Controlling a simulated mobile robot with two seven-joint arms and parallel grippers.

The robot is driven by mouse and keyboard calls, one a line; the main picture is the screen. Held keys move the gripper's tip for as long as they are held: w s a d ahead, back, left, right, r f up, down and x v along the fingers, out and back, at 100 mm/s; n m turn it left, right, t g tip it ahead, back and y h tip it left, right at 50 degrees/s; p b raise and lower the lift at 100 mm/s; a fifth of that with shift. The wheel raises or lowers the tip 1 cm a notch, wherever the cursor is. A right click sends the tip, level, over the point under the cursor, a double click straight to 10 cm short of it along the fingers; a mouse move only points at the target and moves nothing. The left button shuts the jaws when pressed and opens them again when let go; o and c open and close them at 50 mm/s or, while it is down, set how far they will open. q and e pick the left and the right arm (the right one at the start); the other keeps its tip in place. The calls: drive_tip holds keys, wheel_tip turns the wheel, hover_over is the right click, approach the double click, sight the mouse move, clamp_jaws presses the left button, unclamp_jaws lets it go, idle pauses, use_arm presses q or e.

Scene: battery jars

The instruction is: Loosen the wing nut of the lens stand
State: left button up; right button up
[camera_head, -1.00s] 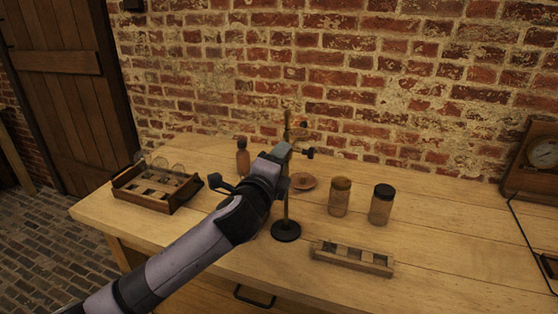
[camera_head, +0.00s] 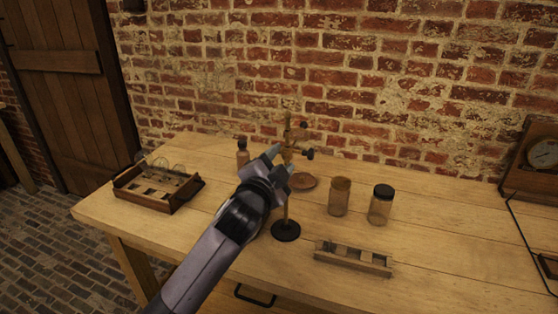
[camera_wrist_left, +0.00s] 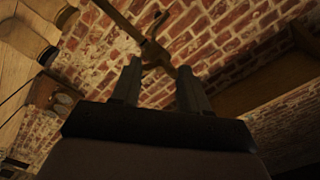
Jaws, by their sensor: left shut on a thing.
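The lens stand (camera_head: 286,208) has a thin brass rod on a round black base and stands upright on the bench. A clamp with a dark knob (camera_head: 308,154) shows near its upper part. My left gripper (camera_head: 280,163) is at the rod's upper part, coming from the front left. In the left wrist view, its two fingers stand on either side of a small brass piece (camera_wrist_left: 155,53), which appears to be the wing nut. The gripper is shut on it. The fingers partly hide the nut in the head view. My right gripper is in neither view.
A wooden rack with round lenses (camera_head: 140,199) is at the left. A small brown bottle (camera_head: 242,152) and a copper-coloured dish (camera_head: 303,181) are behind. Two jars (camera_head: 339,199) (camera_head: 381,207) and a slotted wooden holder (camera_head: 350,260) stand to the right. The bench front is clear.

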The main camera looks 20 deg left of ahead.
use_arm(q)
drive_tip(key=shift+n, duration=0.6)
drive_tip(key=o, duration=1.1)
drive_tip(key=shift+c, duration=0.2)
drive_tip(key=s, duration=0.7)
drive_tip(key=shift+a+b, duration=0.15)
drive_tip(key=shift+b, duration=0.15)
drive_tip(key=shift+s+f, duration=0.1)
